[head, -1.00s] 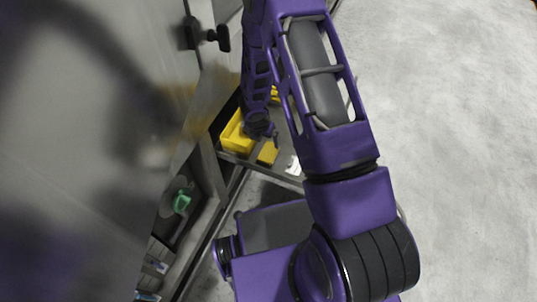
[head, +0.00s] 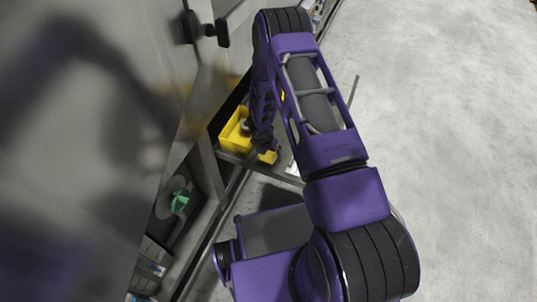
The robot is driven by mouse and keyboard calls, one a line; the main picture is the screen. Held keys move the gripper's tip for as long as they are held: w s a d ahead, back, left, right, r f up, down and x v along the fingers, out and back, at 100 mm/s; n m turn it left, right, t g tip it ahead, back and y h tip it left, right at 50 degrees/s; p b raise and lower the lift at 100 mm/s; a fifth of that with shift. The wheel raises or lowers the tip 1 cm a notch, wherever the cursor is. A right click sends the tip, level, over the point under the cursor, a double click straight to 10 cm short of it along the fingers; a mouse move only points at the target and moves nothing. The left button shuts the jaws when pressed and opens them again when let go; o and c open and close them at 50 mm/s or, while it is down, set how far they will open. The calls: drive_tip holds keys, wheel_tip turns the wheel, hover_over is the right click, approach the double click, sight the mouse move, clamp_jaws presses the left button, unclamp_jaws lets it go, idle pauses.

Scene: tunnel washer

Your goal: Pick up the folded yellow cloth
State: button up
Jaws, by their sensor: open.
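The folded yellow cloth (head: 268,158) lies on the grey shelf, just in front of a yellow bin. Only a small part of it shows. My gripper (head: 267,148), open, is at the end of my purple arm. It appears right over the cloth and hides much of it. I cannot tell whether the fingers touch the cloth or are still above it.
The yellow bin (head: 233,134) stands on the shelf (head: 240,160), left of my gripper, with a grey thing in it. A white item lies on the shelf to the right. A large grey metal panel (head: 90,150) fills the left. A green object (head: 180,202) sits low left. Open floor (head: 450,130) lies right.

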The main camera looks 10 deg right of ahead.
sight(268, 153)
drive_tip(key=shift+c, duration=0.2)
drive_tip(key=c, duration=1.1)
wheel_tip(268, 153, up, 10)
drive_tip(key=p, duration=0.3)
drive_tip(key=shift+c, duration=0.2)
